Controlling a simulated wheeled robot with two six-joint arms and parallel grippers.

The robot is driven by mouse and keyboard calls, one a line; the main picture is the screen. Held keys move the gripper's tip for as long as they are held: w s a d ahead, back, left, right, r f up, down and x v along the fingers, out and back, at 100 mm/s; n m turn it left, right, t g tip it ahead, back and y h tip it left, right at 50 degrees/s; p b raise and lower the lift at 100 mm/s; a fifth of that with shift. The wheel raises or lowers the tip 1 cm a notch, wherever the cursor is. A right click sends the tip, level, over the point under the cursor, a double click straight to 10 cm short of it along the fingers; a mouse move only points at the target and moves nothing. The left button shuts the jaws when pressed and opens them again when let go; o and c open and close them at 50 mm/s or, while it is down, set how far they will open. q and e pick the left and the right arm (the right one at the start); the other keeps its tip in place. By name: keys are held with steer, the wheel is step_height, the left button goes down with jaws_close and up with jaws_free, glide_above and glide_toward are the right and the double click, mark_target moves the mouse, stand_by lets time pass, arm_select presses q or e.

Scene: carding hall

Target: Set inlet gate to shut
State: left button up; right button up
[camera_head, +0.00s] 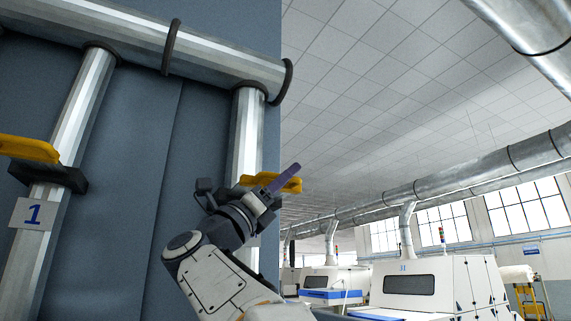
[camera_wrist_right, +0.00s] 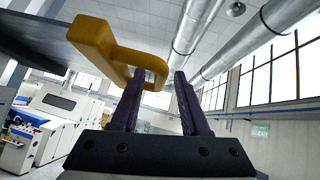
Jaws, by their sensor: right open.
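Two yellow gate handles show in the head view. One handle (camera_head: 28,149) sits on the left pipe, above a plate marked 1 (camera_head: 34,214). The other handle (camera_head: 289,185) is on the right pipe, partly hidden by my right gripper (camera_head: 287,177). That gripper is at this handle, its dark purple fingers apart. In the right wrist view the yellow handle (camera_wrist_right: 92,38) runs in from the upper left and passes by the left finger. Neither plate names the inlet gate legibly. My left gripper is not in view.
A blue-grey panel (camera_head: 135,150) stands behind the pipes. A thick horizontal duct (camera_head: 140,42) joins them above. White machines (camera_head: 430,280) stand farther back at right, below overhead ducts. The space right of the panel edge is open.

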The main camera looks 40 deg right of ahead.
steer(key=shift+d+r, duration=0.25)
jaws_close()
stand_by(1.4)
